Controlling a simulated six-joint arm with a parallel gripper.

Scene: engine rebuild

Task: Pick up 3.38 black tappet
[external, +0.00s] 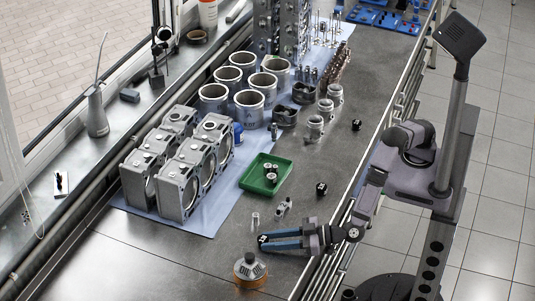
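My gripper (266,240) has long blue fingers and reaches left, low over the front of the bench. A small black piece with a white mark (263,239) shows at its fingertips, and it looks like a black tappet. I cannot tell whether the fingers are shut on it or only around it, or whether it rests on the bench. A similar black piece with a white mark (321,189) stands on the bench behind the gripper. Another (356,125) is farther back near the right edge. The marks are too small to read.
A green tray (250,184) holds several small metal parts. Small metal pieces (283,207) and a clear cylinder (255,220) stand behind the fingers. A round orange-and-grey object (250,269) is in front. Engine blocks (170,193) and cylinder liners (249,122) fill the left.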

